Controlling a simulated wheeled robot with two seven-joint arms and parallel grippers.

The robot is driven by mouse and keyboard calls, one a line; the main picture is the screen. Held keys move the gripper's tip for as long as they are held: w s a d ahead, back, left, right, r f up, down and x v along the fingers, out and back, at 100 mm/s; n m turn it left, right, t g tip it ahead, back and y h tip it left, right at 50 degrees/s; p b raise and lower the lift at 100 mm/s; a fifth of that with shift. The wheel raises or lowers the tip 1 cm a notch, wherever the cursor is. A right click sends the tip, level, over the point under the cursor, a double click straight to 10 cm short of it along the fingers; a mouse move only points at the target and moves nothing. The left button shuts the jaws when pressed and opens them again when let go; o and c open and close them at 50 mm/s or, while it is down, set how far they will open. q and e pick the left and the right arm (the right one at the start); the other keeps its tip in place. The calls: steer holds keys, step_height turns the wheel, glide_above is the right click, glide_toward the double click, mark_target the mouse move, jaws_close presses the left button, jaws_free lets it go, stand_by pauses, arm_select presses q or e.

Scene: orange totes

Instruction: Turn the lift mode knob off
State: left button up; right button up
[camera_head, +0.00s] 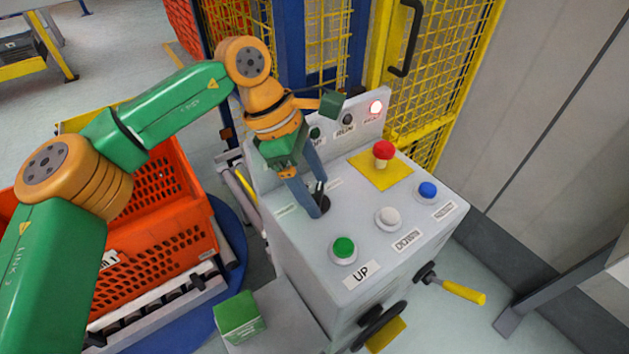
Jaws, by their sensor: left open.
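The grey control box (318,243) stands in the middle of the view, with its panel facing up. A black knob (323,202) sits on the panel's left side; its label is partly hidden by my arm. My left gripper (317,203) is open and points down at the knob, with its fingers close around or beside it; I cannot tell whether they touch it. Also on the panel are a green UP button (343,249), a white DOWN button (388,217), a blue button (427,191) and a red emergency button (382,152) on a yellow plate. My right gripper is not in view.
An orange tote (172,243) stands to the left, beneath my left arm. A yellow mesh fence (428,90) and gate are behind the box. A yellow-handled lever (462,292) sticks out at the box's right front.

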arm_select(q)
steer(key=shift+f, duration=0.15)
steer(key=c, duration=1.1)
steer(key=shift+f+n+b, duration=0.15)
steer(key=shift+n+b, duration=0.55)
steer(key=shift+b, duration=0.3)
steer(key=n+t+b, duration=0.1)
steer(key=n+b, duration=0.2)
steer(key=shift+s+t, duration=0.1)
steer(key=shift+t, duration=0.3)
steer(key=shift+s+d+r+n+t+y+b, duration=0.15)
steer(key=shift+n+t+b, duration=0.2)
steer(key=shift+n+b, duration=0.65)
steer(key=shift+w+a+r+n+t+y+b, duration=0.15)
steer(key=shift+n+t+b, duration=0.2)
steer(key=shift+n+b, duration=0.65)
steer(key=shift+s+d+f+n, duration=0.1)
steer(key=shift+n, duration=0.2)
steer(key=o, duration=1.1)
